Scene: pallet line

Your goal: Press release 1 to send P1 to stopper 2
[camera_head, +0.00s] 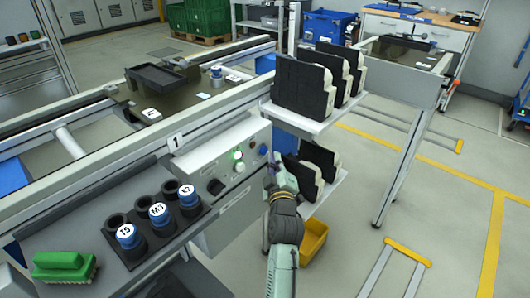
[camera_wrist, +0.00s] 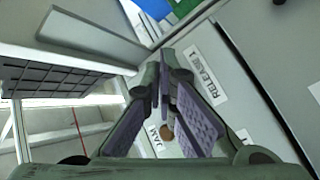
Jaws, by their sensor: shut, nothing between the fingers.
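The grey control box (camera_head: 225,165) sits at the front of the line beside the plate marked 1 (camera_head: 176,142). My gripper (camera_head: 274,166) is shut and empty at the box's right end. In the wrist view its fingers (camera_wrist: 165,85) are in front of the panel, beside the RELEASE 1 label (camera_wrist: 207,75). The release button is not clearly visible there. A pallet (camera_head: 180,100) with a dark tray and white label stands on the conveyor; its label is unreadable.
Several labelled blue-capped cylinders (camera_head: 159,213) and a green brush (camera_head: 64,267) lie on the front ledge. A shelf (camera_head: 310,122) with black-and-white parts stands close right of my gripper. A yellow bin (camera_head: 313,240) is below. Open floor lies to the right.

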